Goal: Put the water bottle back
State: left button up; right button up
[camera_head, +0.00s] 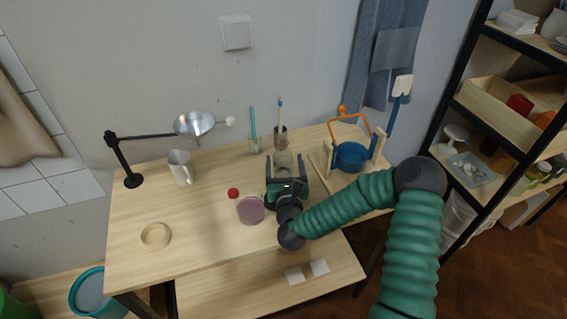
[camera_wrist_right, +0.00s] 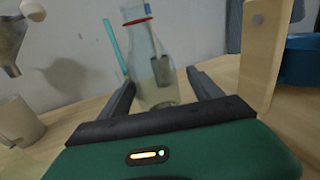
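The water bottle (camera_head: 283,158) is clear and stands upright on the wooden table. In the right wrist view the bottle (camera_wrist_right: 154,65) shows a red ring at its neck. My right gripper (camera_head: 286,163) is open, reaching toward the wall. Its fingers (camera_wrist_right: 160,82) lie on either side of the bottle's lower part, with a visible gap on each side. I cannot tell how deep the bottle sits between the fingertips. My left gripper is out of view. A pale wooden ring (camera_head: 156,246) lies at the table's front left.
Behind the bottle stand a dark cup with a brush (camera_head: 281,131) and a glass with a teal stick (camera_head: 255,145). A pink jar (camera_head: 250,211) and a red-topped item (camera_head: 233,193) are left of my gripper. A mug (camera_head: 181,169) stands left.

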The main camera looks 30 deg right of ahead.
jog(key=shift+r, duration=0.2)
jog(key=shift+s+a, duration=0.25)
jog(key=shift+a, duration=0.05)
jog(key=v, duration=0.8)
jog(key=shift+s+a, duration=0.2)
jog(key=p+v, duration=0.2)
jog(key=p, duration=0.1)
jog(key=shift+s+r, duration=0.1)
jog(key=shift+r, duration=0.15)
jog(key=shift+s+a+f, duration=0.1)
jog(key=shift+s+f, duration=0.1)
jog(key=shift+s, duration=0.15)
jog(key=shift+f, duration=0.1)
